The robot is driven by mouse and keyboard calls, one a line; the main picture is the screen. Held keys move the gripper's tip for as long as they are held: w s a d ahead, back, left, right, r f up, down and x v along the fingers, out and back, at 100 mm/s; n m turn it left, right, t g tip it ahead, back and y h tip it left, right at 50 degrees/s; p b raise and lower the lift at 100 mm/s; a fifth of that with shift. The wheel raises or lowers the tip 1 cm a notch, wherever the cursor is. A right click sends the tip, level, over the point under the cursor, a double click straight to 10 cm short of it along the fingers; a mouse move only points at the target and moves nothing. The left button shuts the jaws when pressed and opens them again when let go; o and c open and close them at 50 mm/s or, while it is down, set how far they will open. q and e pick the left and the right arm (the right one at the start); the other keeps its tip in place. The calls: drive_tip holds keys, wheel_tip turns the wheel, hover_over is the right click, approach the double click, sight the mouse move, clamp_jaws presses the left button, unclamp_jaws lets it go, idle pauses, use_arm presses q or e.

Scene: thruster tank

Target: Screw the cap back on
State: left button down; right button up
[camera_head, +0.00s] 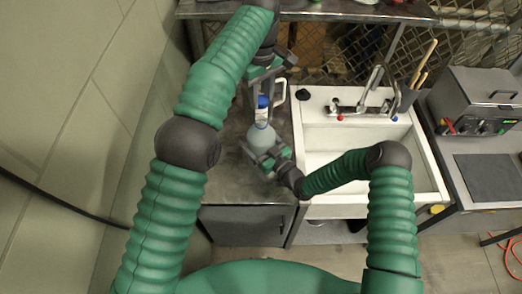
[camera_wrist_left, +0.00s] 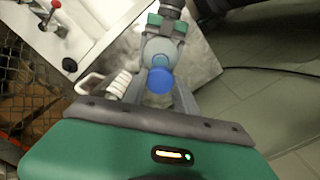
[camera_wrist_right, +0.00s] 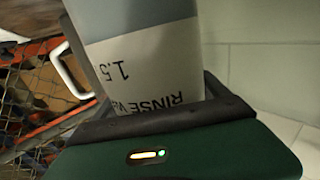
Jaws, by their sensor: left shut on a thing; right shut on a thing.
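A bottle (camera_head: 261,136) with a pale body and a white label stands upright on the metal counter, left of the sink. My right gripper (camera_head: 267,157) is shut around its body. In the right wrist view the printed label of the bottle (camera_wrist_right: 150,70) fills the space between the fingers. The blue cap (camera_head: 262,101) is at the top of the bottle. My left gripper (camera_head: 264,80) comes from above and is shut on the cap. The left wrist view shows the cap (camera_wrist_left: 160,80) between the fingers, over the bottle. I cannot tell whether the threads are engaged.
A white handled item (camera_head: 280,91) stands close behind the bottle. The white sink (camera_head: 430,180) with its faucet (camera_head: 365,97) is to the right. A shelf (camera_head: 330,10) crosses above the back of the counter. Wire mesh (camera_wrist_left: 18,100) is behind. Bare counter (camera_head: 230,190) lies in front.

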sight(261, 120)
use_arm(q)
drive_tip(key=shift+s+f, duration=0.1)
drive_tip(key=shift+f, duration=2.35)
drive_tip(key=shift+f, duration=0.1)
drive_tip(key=shift+f, duration=0.8)
drive_tip(key=shift+f, duration=0.5)
